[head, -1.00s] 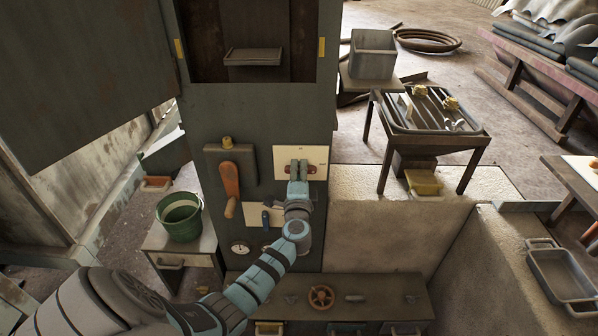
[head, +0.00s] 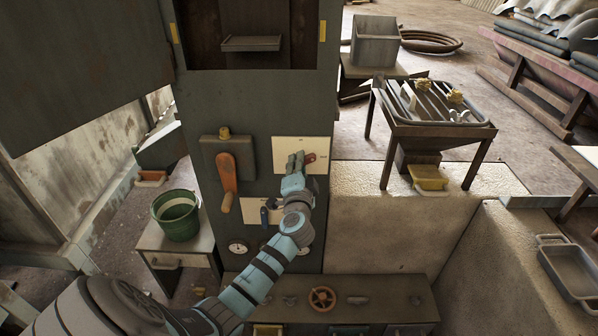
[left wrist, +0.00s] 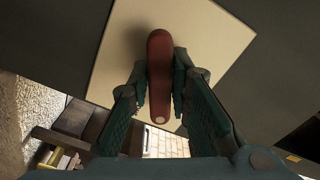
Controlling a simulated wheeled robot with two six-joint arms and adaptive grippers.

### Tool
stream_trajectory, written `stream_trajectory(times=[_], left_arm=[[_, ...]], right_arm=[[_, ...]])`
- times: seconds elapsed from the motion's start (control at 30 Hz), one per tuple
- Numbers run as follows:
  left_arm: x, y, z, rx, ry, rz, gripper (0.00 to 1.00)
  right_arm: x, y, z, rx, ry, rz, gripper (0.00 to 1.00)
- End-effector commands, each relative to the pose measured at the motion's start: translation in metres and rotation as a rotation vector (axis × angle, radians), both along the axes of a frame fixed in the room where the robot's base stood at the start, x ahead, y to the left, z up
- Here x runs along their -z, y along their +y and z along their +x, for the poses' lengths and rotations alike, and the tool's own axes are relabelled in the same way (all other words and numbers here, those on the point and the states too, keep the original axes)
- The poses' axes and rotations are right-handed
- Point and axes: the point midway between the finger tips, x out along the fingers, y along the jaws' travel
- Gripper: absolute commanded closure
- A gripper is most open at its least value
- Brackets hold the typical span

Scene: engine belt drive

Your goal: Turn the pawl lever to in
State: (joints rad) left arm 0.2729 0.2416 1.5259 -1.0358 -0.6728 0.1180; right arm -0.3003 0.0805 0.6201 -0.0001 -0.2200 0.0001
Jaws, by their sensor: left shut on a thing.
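The pawl lever (head: 310,158) is a red, rounded handle on a pale square plate (head: 314,145) at the upper right of the dark cabinet front. My left gripper (head: 296,162) is at the plate and hides part of the lever. In the left wrist view the red lever (left wrist: 159,75) lies lengthwise between the two dark fingers of my left gripper (left wrist: 160,88), which are shut on its sides. A light spot marks the lever's near end. Any lettering on the plate is too small to read. My right gripper is not in view.
An orange-handled lever (head: 228,185) sits left of the plate. A smaller plate with a blue lever (head: 265,214) and gauges lie below, partly behind my arm. A bench with a brown handwheel (head: 322,298) stands under the cabinet. A green bucket (head: 179,215) stands at left.

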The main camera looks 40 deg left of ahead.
Motion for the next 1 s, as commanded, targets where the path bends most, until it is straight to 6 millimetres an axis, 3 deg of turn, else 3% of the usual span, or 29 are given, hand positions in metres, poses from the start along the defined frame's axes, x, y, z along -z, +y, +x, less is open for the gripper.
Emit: stream_trajectory(times=[0.4, 0.63, 1.0], left_arm=[[0.006, -0.001, 0.001, 0.000, -0.237, -0.312, 1.00], [0.006, -0.002, 0.001, -0.001, -0.369, -0.487, 1.00], [0.006, -0.002, 0.002, -0.001, -0.556, -0.735, 1.00]], right_arm=[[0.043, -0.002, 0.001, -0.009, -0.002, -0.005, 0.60], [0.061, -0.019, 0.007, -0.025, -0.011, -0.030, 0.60], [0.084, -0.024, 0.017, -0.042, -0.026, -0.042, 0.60]])
